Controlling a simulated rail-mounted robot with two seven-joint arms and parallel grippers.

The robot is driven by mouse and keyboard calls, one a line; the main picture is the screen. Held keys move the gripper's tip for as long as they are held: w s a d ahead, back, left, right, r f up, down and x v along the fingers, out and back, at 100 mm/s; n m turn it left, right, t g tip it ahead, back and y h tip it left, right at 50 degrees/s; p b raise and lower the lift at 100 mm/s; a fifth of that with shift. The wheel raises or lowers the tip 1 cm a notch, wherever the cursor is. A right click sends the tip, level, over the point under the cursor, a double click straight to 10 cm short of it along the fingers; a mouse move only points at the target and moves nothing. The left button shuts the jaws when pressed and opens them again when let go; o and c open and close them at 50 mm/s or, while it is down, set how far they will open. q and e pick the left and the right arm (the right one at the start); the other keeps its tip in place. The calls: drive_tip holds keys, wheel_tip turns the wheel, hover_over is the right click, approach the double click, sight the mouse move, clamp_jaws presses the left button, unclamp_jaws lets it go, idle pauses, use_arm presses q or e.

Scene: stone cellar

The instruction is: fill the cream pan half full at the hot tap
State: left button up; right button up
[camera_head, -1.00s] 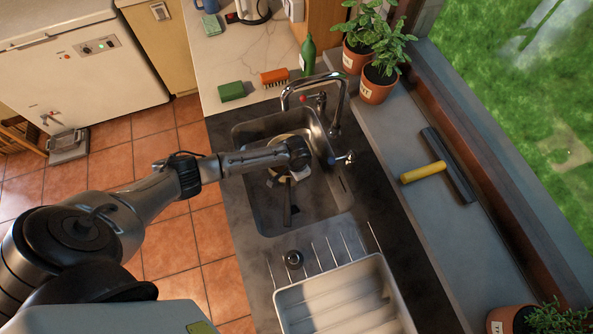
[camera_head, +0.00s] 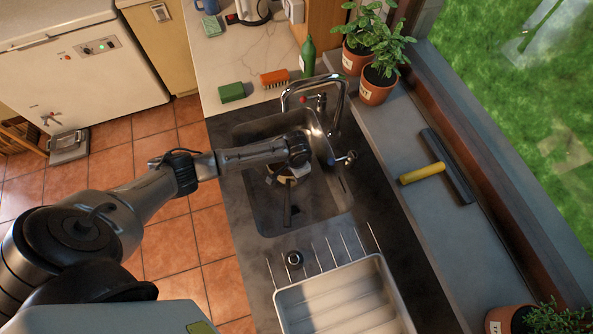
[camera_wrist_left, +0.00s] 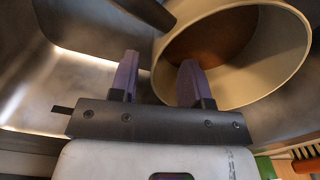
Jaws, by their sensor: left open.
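The cream pan (camera_head: 288,177) sits in the sink basin, mostly hidden under my left wrist in the head view. Its dark handle (camera_head: 287,214) points toward the draining side. In the left wrist view the round pan (camera_wrist_left: 286,65) has a brown inside; I cannot tell whether it holds water. My left gripper (camera_wrist_left: 158,76) is open, its right finger overlapping the pan's near rim in the picture; contact is unclear. The curved spout (camera_head: 318,79) stands behind the basin, with a red-marked tap (camera_head: 304,99) and a blue-marked tap (camera_head: 345,158). No stream shows. My right gripper is not in view.
A white drying tray (camera_head: 399,301) is in front. Potted plants and a yellow-handled squeegee (camera_head: 423,173) line the sill.

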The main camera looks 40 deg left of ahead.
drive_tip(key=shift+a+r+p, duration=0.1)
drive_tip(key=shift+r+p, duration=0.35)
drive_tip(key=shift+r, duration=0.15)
use_arm(q)
wheel_tip(320, 180, up, 11)
